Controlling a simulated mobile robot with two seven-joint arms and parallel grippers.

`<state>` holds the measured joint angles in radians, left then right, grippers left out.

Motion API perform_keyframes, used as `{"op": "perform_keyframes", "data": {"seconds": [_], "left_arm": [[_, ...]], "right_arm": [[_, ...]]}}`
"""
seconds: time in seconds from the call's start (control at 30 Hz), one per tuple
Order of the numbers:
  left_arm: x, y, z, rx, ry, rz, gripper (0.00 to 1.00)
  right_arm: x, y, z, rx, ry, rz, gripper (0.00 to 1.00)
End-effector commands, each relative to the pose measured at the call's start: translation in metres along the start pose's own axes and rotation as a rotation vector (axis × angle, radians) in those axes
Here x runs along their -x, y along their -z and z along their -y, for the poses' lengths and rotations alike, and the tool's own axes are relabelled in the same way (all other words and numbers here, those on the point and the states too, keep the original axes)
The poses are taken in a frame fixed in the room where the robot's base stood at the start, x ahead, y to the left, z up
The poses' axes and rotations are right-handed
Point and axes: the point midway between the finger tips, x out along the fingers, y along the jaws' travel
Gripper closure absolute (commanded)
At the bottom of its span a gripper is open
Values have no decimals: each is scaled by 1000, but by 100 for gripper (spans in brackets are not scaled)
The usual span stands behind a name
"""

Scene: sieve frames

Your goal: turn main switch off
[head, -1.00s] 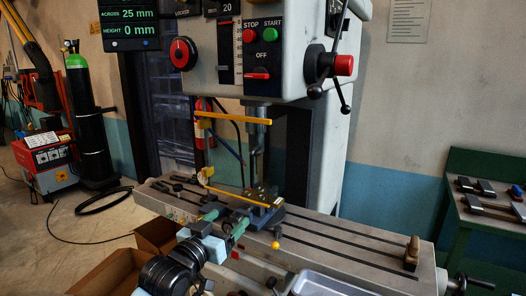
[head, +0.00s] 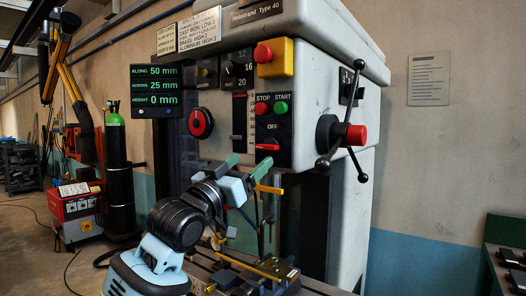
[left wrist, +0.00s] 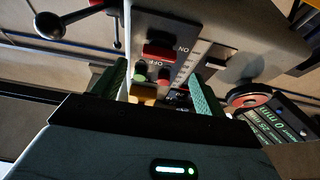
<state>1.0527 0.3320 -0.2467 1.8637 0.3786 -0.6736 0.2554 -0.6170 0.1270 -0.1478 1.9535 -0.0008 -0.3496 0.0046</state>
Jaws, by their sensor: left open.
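A red switch handle (head: 267,147) lies across a black panel on the drill machine's front, just below the word OFF. In the left wrist view the red handle (left wrist: 160,52) is between OFF and ON labels, roughly ahead of the fingers. A red round knob on a black disc (head: 201,123) is further left; neither is labelled main switch legibly. My left gripper (head: 246,165) is open and empty, below and in front of the panel. In the left wrist view its green-padded fingers (left wrist: 160,74) stand apart, with no contact visible. My right gripper is out of view.
Stop (head: 262,108) and start (head: 281,107) buttons sit above the handle. A red mushroom button on a yellow box (head: 274,57) is higher. A lever hub with spokes (head: 340,134) juts out at right. A yellow bar (head: 268,189) is near my fingers.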

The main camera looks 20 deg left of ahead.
Motion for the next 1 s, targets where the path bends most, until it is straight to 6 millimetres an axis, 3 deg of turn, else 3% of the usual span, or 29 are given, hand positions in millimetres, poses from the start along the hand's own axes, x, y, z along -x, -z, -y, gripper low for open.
{"op": "perform_keyframes", "data": {"seconds": [0.43,0.9,1.0], "left_arm": [[-55,2,-1,-1,0,-1,27],[-65,0,0,-1,0,0,27],[-65,0,0,-1,0,0,38]], "right_arm": [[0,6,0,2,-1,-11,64],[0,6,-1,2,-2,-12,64],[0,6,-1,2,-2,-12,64]]}}
